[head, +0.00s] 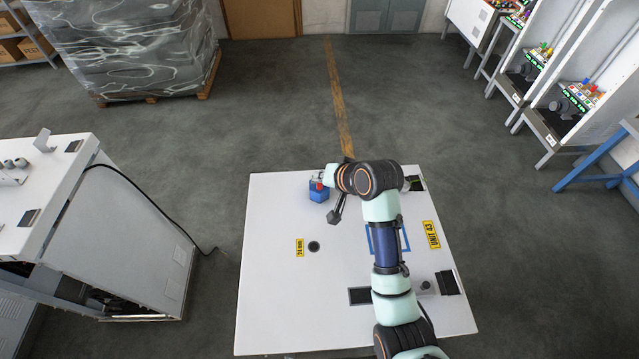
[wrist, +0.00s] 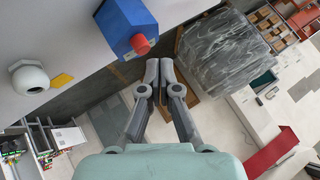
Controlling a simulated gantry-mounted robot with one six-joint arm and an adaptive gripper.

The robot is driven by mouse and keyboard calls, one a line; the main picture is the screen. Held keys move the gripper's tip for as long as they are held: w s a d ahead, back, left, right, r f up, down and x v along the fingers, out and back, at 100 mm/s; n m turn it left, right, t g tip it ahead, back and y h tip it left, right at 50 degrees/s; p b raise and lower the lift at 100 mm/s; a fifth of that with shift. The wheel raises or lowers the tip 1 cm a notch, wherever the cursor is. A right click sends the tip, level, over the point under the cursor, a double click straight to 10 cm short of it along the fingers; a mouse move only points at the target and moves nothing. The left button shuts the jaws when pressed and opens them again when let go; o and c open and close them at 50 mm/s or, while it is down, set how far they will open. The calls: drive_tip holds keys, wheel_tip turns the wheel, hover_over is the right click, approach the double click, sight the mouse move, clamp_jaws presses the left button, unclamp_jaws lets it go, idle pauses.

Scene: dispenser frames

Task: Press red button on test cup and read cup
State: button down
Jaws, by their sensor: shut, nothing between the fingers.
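The test cup is a blue block (head: 318,194) near the far left corner of the white table (head: 270,300). Its red button (wrist: 140,44) faces the fingers in the wrist view, where the blue body (wrist: 128,20) is cut off at the top edge. The button is partly visible in the head view (head: 319,186). My gripper (wrist: 159,66) is shut and empty. In the wrist view its fingertips appear just below and right of the button, with a gap in the picture; contact is not seen. Any reading on the cup is not visible.
A round fitting (head: 314,246) stands by a yellow label (head: 299,247) on the table. A blue square outline (head: 405,238) lies partly under my arm. A white bench (head: 40,200) stands at left, with a wrapped pallet (head: 130,45) behind. The table's front left is clear.

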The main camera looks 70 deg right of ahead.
drive_tip(key=shift+f, duration=0.35)
drive_tip(key=shift+f, duration=0.65)
idle(0.6)
drive_tip(key=shift+r, duration=0.15)
drive_tip(key=shift+r+p, duration=0.95)
drive_tip(key=shift+p, duration=0.1)
wheel_tip(320, 180, up, 5)
drive_tip(key=p, duration=0.4)
drive_tip(key=shift+p, duration=0.35)
idle(0.4)
